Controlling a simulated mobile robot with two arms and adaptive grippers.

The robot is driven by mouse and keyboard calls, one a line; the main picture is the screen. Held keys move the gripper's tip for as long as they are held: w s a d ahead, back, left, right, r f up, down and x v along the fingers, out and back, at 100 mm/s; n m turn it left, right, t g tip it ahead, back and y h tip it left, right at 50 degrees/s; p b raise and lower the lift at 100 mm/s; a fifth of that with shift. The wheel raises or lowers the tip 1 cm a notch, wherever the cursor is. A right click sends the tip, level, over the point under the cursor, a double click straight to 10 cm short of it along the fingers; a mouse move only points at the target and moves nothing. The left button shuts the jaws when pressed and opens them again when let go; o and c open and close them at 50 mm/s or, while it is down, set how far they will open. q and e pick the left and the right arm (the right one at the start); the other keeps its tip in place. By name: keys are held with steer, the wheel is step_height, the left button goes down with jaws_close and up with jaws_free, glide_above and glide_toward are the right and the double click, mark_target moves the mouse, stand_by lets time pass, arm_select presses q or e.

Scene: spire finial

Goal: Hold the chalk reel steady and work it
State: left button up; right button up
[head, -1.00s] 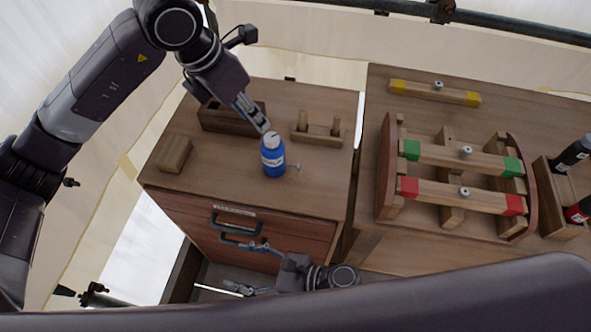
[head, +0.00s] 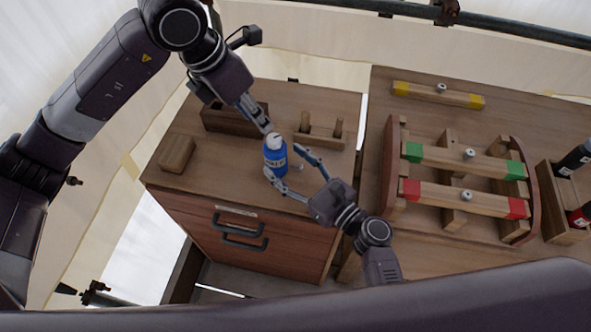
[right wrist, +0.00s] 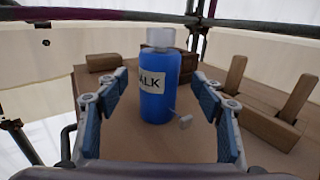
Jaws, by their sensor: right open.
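The chalk reel (head: 275,157) is a blue bottle with a pale cap and a white label, standing upright on the left cabinet top. In the right wrist view the reel (right wrist: 154,95) shows part of its lettering and a small crank (right wrist: 184,120) sticking out low on its right side.
A dark wooden box (head: 235,121), a small wooden block (head: 176,154) and a wooden stand with two pegs (head: 320,137) are on the same cabinet top. To the right, a rack holds a green-ended bar (head: 466,160) and a red-ended bar (head: 465,197).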

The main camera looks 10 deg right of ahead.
mark_target(284, 161)
steer(key=shift+x, duration=2.1)
steer(key=shift+c, duration=0.3)
steer(key=c, duration=1.3)
